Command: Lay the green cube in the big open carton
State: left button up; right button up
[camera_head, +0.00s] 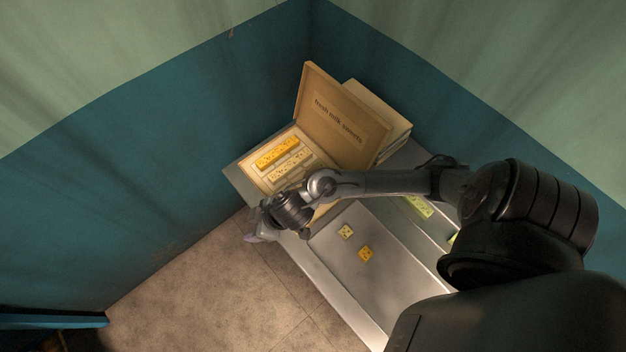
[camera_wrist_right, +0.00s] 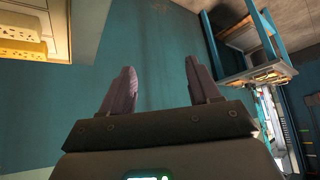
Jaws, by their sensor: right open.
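The big open carton (camera_head: 253,179) stands at the far end of the table with its lettered lid raised. It holds a yellow row and paler pieces; part of its front is hidden behind my right arm. A pale yellow-green cube (camera_head: 345,232), the likeliest green cube, lies on the grey tray beside an orange cube (camera_head: 365,253). My right gripper (camera_head: 252,238) is past the table's left edge, away from the cubes. In the wrist view its open fingers (camera_wrist_right: 160,88) have nothing between them, and the carton (camera_wrist_right: 62,28) shows at upper left. My left gripper is out of view.
The grey tray (camera_head: 375,290) is mostly bare. Green pieces (camera_head: 418,206) lie in a strip along its right side, partly hidden by my arm. More closed boxes (camera_head: 397,130) stand behind the carton lid. Teal walls (camera_head: 190,140) close in the far corner.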

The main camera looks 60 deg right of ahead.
jog(key=s+d+r+m+g+h, duration=0.1)
jog(key=s+d, duration=0.1)
jog(key=s, duration=0.5)
jog(key=s+d+r+m+g+h, duration=0.1)
jog(key=s+d+r+g, duration=0.1)
jog(key=s, duration=0.5)
jog(key=shift+s+d+h, duration=0.2)
jog(key=shift+d+h, duration=0.2)
jog(key=shift+d, duration=0.45)
jog(key=shift+r, duration=0.1)
